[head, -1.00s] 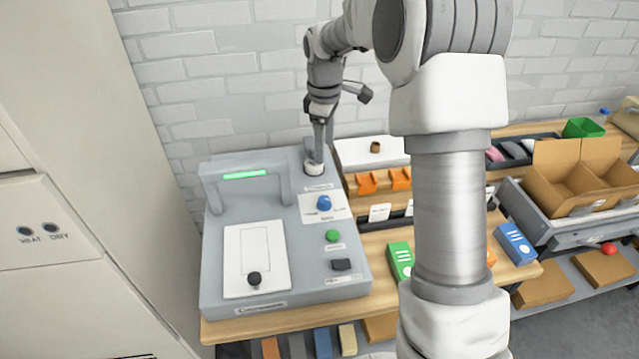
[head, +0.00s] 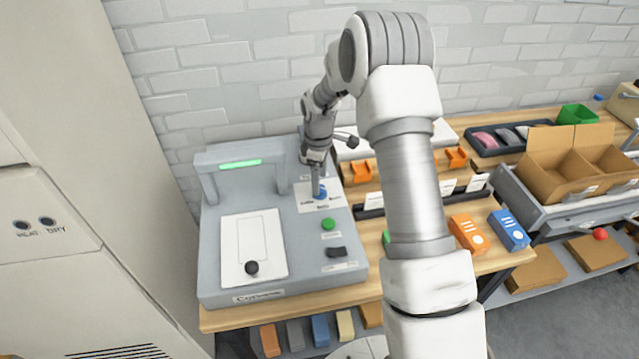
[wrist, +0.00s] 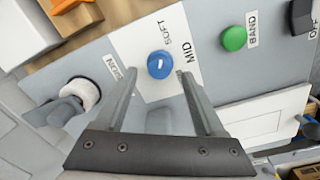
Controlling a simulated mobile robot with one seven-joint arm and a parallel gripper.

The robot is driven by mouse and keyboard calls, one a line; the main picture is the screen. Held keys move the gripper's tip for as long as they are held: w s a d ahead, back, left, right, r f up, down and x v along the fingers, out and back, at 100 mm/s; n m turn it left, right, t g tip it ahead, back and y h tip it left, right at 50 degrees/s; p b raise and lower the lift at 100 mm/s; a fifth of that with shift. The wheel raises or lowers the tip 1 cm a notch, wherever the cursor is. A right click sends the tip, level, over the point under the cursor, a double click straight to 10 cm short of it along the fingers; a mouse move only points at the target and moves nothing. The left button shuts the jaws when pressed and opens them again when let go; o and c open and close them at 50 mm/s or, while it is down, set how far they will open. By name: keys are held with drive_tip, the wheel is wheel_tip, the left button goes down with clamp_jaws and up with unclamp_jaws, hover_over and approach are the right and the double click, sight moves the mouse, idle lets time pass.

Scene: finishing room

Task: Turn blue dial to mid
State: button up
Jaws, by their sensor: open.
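The blue dial (wrist: 161,64) sits on a white label plate on the grey machine panel. Its white mark shows, but I cannot tell exactly which label it points at. "MID" is printed beside it and "SOFT" near it; a third label is partly hidden by a finger. My gripper (wrist: 157,76) is open, its two fingers on either side of the dial in the wrist view, with no clear contact. In the head view, my gripper (head: 317,194) is over the dial (head: 321,193) and partly hides it.
A green button (head: 328,224), a black switch (head: 336,252) and a black knob (head: 251,267) are on the same panel. A white-topped knob (wrist: 83,92) stands close to one finger. Orange holders (head: 362,172) stand right of the machine.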

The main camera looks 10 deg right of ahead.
drive_tip(key=shift+w+f, duration=0.1)
drive_tip(key=shift+f, duration=1.35)
clamp_jaws()
